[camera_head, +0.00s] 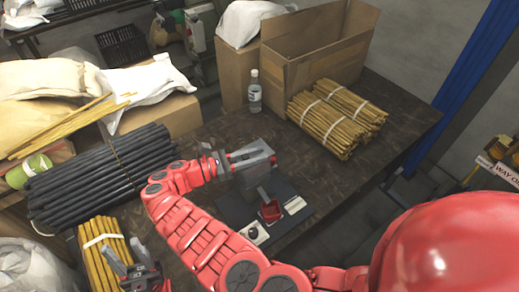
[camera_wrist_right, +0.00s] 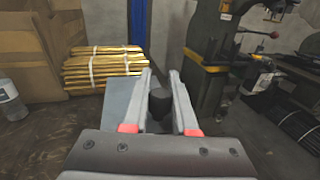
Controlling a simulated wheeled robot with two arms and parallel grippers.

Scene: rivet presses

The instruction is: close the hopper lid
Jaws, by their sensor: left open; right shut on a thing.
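My right gripper (camera_head: 255,155) reaches over a small press-like device on the table, beside a grey metal part under the fingers. In the right wrist view its two fingers (camera_wrist_right: 159,82) stand on either side of a dark cylindrical knob (camera_wrist_right: 159,104) and are shut on it. A pale grey plate (camera_wrist_right: 117,98), perhaps the hopper lid, shows behind the left finger. The device's dark base (camera_head: 235,210) carries a red part (camera_head: 269,208). The hopper's opening is hidden by my gripper, and I cannot tell the lid's angle. My left gripper (camera_head: 137,268) is open at the lower left.
Black rods (camera_head: 100,175) and a yellow rod bundle (camera_head: 103,250) lie at left. A bottle (camera_head: 255,92), a cardboard box (camera_head: 315,50) and tied yellow rods (camera_head: 335,118) stand behind the device. The dark tabletop (camera_head: 385,125) is clear at right.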

